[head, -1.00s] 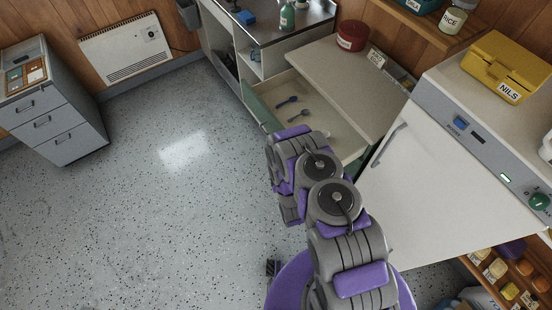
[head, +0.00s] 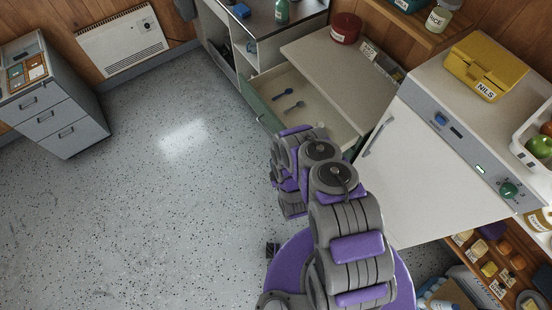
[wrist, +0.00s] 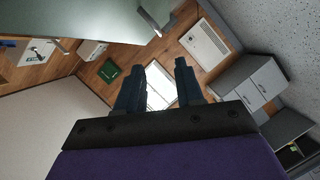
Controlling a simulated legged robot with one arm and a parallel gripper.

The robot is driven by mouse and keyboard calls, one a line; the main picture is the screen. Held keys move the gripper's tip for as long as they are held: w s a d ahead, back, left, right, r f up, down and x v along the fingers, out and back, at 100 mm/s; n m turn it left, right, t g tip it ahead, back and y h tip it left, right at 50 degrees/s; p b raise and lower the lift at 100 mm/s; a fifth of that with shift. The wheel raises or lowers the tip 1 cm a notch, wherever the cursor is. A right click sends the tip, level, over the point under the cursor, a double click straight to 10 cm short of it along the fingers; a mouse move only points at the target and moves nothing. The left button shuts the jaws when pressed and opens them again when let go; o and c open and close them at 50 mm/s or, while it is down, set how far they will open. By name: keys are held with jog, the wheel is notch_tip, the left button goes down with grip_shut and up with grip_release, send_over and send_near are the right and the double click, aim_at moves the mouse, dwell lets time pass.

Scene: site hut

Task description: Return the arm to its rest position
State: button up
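My arm, grey and purple, is folded up in the lower middle of the head view, over my purple base. My gripper (wrist: 167,84) shows in the wrist view as two dark fingers with a clear gap between them; it is open and nothing is between the fingers. In the head view a small dark part low beside the base may be a fingertip, but I cannot tell. The arm's bent links stand in front of the open drawer's (head: 272,82) near corner.
A white appliance (head: 420,165) stands close on the right, with a yellow box (head: 486,68) on top. A grey drawer cabinet (head: 56,105) and a wall heater (head: 124,42) stand at the left. The speckled floor (head: 150,200) between is clear.

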dwell(0.5)
